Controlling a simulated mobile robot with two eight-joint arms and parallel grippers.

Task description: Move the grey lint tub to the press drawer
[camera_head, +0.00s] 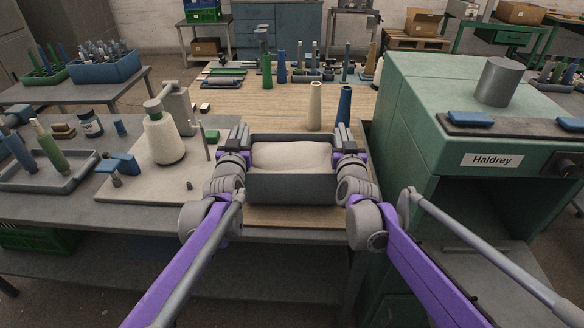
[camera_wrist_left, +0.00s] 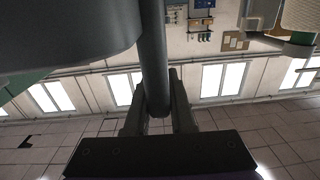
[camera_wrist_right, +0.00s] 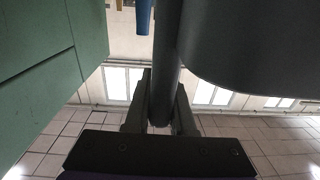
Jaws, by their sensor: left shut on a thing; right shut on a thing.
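The grey lint tub (camera_head: 290,188), filled with pale lint (camera_head: 290,155), is level at the front edge of the wooden bench. I cannot tell whether it rests there or hangs just above. My left gripper (camera_head: 241,138) is shut on the tub's left side, and my right gripper (camera_head: 345,140) on its right side. The left wrist view shows a grey bar of the tub between the fingers (camera_wrist_left: 158,108); the right wrist view shows a similar bar between the fingers (camera_wrist_right: 162,108).
A cream cone (camera_head: 315,105) and a blue cone (camera_head: 344,105) stand just behind the tub. The press's side wall is close to my right gripper.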

